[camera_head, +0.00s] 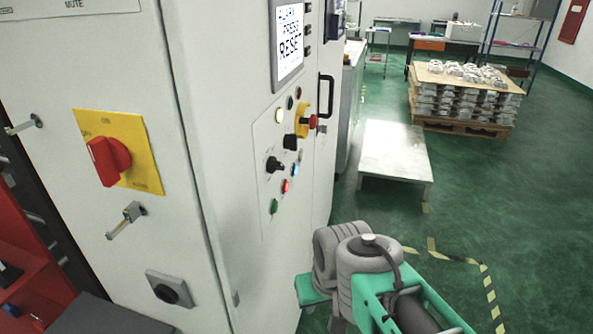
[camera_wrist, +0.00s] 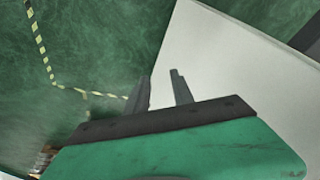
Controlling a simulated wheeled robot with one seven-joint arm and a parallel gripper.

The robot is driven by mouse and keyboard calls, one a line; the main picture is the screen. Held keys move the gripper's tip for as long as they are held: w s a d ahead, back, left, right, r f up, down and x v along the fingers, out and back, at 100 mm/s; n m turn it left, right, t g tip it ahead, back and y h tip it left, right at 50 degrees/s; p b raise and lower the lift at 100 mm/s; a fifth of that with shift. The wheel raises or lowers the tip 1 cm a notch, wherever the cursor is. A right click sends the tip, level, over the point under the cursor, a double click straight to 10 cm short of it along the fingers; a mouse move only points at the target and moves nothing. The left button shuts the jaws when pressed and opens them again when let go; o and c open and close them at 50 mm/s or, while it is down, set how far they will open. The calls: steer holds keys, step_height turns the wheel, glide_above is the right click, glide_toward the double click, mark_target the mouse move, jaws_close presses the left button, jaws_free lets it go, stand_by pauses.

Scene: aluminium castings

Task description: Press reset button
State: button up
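The control panel (camera_head: 287,150) is on the side of a light grey cabinet. Its screen (camera_head: 290,38) shows text with "PRESS RESET". Below are a red emergency stop (camera_head: 311,122) on yellow, a blue lit button (camera_head: 295,169), a red button (camera_head: 286,186), a green button (camera_head: 274,206) and black knobs. I cannot read any label that marks the reset button. My arm is at the lower right of the head view, below the panel and apart from it; the fingers do not show there. In the wrist view my gripper (camera_wrist: 160,75) has its fingers apart, with nothing between them.
A red rotary switch (camera_head: 108,160) on a yellow plate is on the cabinet's nearer face. A black handle (camera_head: 326,96) sticks out beside the panel. A low white table (camera_head: 393,155) and a pallet of castings (camera_head: 465,95) stand behind. Green floor (camera_head: 520,190) is clear at right.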

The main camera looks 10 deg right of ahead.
jaws_close()
stand_by(1.4)
